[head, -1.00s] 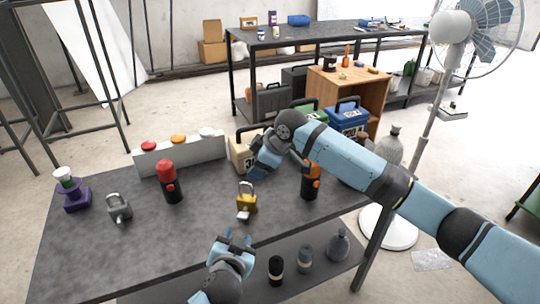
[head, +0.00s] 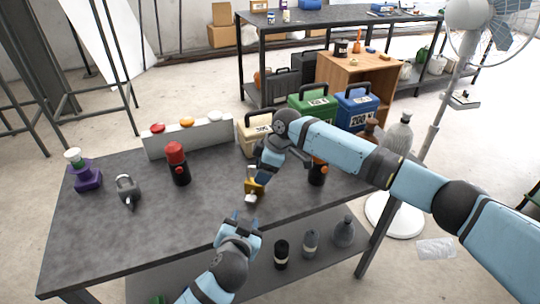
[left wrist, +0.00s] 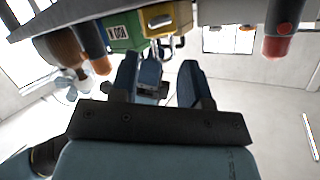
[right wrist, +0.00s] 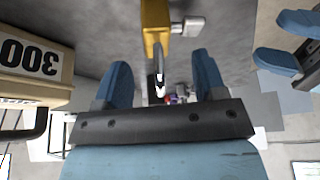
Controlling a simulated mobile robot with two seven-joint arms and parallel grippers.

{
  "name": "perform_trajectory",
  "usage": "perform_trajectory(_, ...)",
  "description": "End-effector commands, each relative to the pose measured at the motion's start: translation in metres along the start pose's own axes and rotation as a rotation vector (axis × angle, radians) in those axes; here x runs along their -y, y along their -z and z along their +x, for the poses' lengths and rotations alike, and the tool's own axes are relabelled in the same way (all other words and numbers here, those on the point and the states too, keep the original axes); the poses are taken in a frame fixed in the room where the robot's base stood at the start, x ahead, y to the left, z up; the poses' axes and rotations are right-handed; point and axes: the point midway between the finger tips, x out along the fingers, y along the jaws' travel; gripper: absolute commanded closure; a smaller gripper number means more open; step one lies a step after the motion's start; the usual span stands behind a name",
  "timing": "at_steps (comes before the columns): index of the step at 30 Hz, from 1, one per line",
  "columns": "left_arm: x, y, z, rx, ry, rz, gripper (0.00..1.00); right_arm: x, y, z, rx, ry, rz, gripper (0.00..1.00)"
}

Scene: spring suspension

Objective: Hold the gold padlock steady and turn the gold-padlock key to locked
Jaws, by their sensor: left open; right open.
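The gold padlock (head: 256,187) stands upright on the dark table, its upper part hidden by my right gripper in the head view. Its pale key (head: 250,198) sticks out at the front. In the right wrist view the padlock body (right wrist: 154,22) and key (right wrist: 188,26) show, with the shackle (right wrist: 159,70) between the fingers of my right gripper (right wrist: 162,78). That gripper is open, with a gap on both sides of the shackle. My left gripper (head: 246,219) is open and empty in front of the key, apart from it.
A grey padlock (head: 127,190), a red-topped black cylinder (head: 178,165) and a purple stand (head: 86,178) are on the left of the table. A button panel (head: 190,138) and a beige box (head: 254,134) stand behind. An orange-topped cylinder (head: 317,174) is close to the right gripper.

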Motion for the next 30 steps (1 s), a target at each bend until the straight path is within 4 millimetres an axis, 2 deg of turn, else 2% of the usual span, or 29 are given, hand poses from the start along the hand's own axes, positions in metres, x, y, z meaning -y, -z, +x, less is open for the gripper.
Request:
perform_trajectory(6, 0.0, 0.0, 0.0, 0.0, 0.0, 0.0, 0.57, 0.0, 0.0, 0.024, 0.0, 0.001, 0.001, 0.35)
perform_trajectory(17, 0.0, 0.0, 0.0, 0.0, 0.0, 0.0, 0.57, 0.0, 0.0, 0.028, 0.0, 0.0, 0.001, 0.35)
perform_trajectory(25, 0.0, 0.0, 0.0, 0.0, 0.0, 0.0, 0.57, 0.0, 0.0, 0.028, 0.0, 0.0, 0.001, 0.95)
perform_trajectory(28, 0.0, 0.001, 0.0, 0.0, -0.002, 0.006, 0.38, 0.0, 0.0, 0.028, 0.0, 0.0, 0.001, 0.97)
perform_trajectory(30, 0.0, 0.004, 0.002, 0.002, -0.008, 0.033, 0.38, 0.0, 0.0, 0.028, 0.0, 0.0, 0.001, 0.97)
